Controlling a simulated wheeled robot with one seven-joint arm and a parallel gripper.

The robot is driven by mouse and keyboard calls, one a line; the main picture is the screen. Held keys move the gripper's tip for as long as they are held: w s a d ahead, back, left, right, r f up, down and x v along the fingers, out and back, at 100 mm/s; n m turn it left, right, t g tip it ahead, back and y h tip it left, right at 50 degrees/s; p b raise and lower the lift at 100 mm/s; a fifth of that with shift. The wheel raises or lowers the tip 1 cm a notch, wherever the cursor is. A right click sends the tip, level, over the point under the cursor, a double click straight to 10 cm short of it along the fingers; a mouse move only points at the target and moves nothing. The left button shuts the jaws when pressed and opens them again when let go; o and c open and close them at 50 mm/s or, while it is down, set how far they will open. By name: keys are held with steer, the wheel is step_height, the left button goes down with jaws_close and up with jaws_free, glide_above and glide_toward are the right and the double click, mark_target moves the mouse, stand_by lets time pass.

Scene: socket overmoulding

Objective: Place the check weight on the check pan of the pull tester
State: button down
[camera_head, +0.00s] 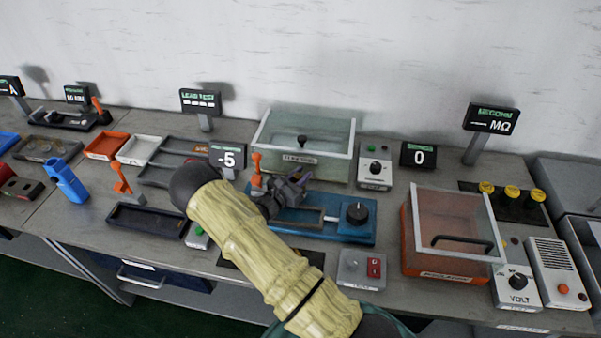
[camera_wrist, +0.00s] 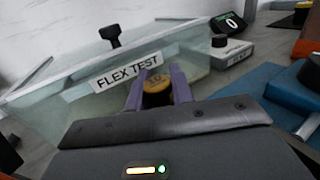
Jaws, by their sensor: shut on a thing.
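My gripper (camera_head: 298,180) is over the back left part of the blue pull tester (camera_head: 338,231), in front of the glass FLEX TEST box. In the wrist view, my gripper's purple fingers (camera_wrist: 157,84) are shut on the check weight (camera_wrist: 157,97), a dark round piece with a yellow top marked 10. The weight cannot be made out in the head view. The tester has an orange lever (camera_head: 256,168), a black knob (camera_head: 357,213) and a display reading -5 (camera_head: 228,156). The check pan cannot be made out; my arm and gripper cover part of the tester.
The glass FLEX TEST box (camera_head: 318,128) stands close behind the tester, with a dial box (camera_head: 375,167) at its right. An orange box with a clear lid (camera_head: 450,232) is to the right. A red-switch box (camera_head: 362,269) sits in front. Trays (camera_head: 146,221) lie left.

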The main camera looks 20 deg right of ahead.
steer(key=c, duration=1.2)
jaws_free()
steer(key=shift+r, duration=0.1)
steer(key=shift+s+a, duration=0.2)
steer(key=shift+a, duration=0.15)
steer(key=b+v, duration=0.2)
steer(key=v, duration=0.9)
steer(key=shift+s+a, duration=0.15)
